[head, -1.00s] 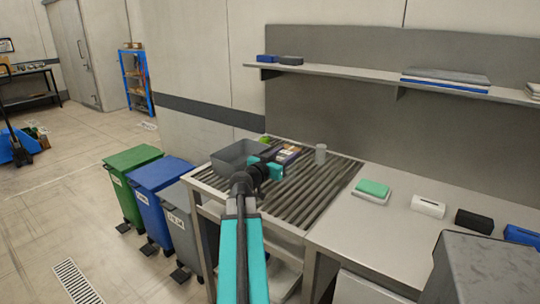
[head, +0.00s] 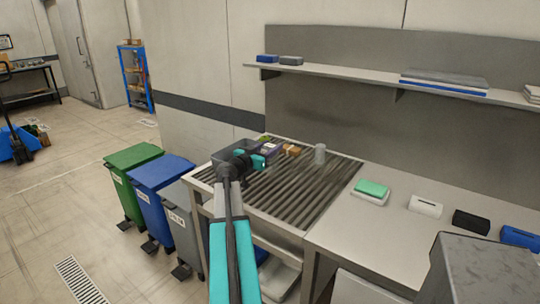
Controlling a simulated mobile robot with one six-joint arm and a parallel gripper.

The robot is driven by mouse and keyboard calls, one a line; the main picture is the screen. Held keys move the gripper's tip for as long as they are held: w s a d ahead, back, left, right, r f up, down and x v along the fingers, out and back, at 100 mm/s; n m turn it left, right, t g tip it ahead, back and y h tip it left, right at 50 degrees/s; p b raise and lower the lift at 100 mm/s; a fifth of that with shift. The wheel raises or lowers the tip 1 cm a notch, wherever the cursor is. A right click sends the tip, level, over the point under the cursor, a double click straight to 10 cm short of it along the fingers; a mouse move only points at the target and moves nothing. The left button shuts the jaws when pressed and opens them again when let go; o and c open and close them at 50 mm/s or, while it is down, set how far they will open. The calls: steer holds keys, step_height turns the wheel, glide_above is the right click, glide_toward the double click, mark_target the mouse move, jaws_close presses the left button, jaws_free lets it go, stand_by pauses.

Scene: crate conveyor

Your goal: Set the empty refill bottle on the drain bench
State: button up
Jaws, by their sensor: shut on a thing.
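A grey cylinder (head: 320,154) stands upright on the bench at the back right, apart from my gripper.
A brown box (head: 292,150) lies right of the purple item. Green, blue and grey bins stand left. A green-topped block (head: 372,187) lies on the right counter. The bench's front slats are clear.

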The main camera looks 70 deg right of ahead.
steer(key=shift+f, duration=0.1)
steer(key=shift+f+p, duration=0.55)
steer(key=shift+f, duration=1.1)
steer(key=shift+f+b, duration=0.2)
steer(key=shift+b, duration=0.15)
steer(key=o, duration=1.3)
steer(key=shift+r+p, duration=0.2)
steer(key=shift+p, duration=0.1)
steer(key=b+v, duration=0.2)
steer(key=v, duration=1)
steer(key=shift+b, duration=0.4)
